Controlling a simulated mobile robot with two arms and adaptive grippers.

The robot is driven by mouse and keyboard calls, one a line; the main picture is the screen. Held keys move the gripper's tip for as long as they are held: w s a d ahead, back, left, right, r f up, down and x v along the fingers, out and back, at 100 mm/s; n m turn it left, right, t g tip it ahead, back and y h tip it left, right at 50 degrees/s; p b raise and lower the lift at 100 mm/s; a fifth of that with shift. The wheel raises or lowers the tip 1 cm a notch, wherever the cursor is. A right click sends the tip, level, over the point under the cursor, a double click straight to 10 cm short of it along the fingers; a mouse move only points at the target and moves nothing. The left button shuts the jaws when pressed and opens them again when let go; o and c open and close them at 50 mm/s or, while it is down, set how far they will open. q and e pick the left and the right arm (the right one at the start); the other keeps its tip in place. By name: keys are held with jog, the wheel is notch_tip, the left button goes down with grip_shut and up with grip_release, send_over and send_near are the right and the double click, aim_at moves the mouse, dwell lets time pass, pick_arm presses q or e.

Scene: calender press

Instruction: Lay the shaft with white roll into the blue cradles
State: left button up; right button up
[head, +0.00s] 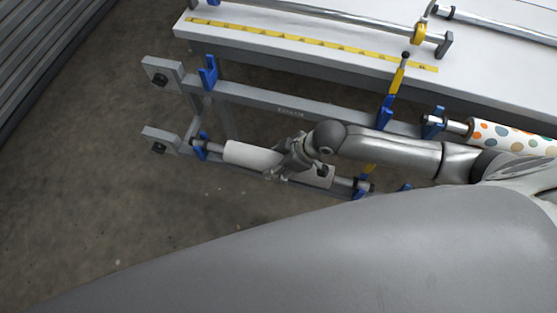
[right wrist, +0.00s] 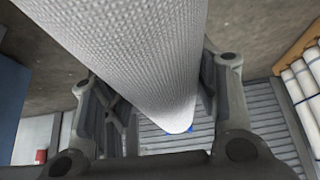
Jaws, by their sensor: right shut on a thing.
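The shaft with white roll (head: 250,155) lies along the lower grey rail in the head view, its dark ends near a left blue cradle (head: 200,150) and a right blue cradle (head: 360,189). I cannot tell whether the ends rest in the cradles or hover just above. My right gripper (head: 289,161) is shut around the middle of the roll and hides part of it. In the right wrist view the textured white roll (right wrist: 135,55) runs between the fingers of this gripper (right wrist: 160,100). My left gripper is not in view.
A dotted roll (head: 512,138) lies at the right, beyond my right arm. A white table (head: 290,38) with a yellow ruler stands behind. The floor (head: 100,220) at left is clear.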

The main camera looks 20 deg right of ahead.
jog(key=o, duration=1.4)
jog(key=shift+o, duration=0.2)
jog(key=shift+f, duration=0.1)
jog(key=v, duration=1.2)
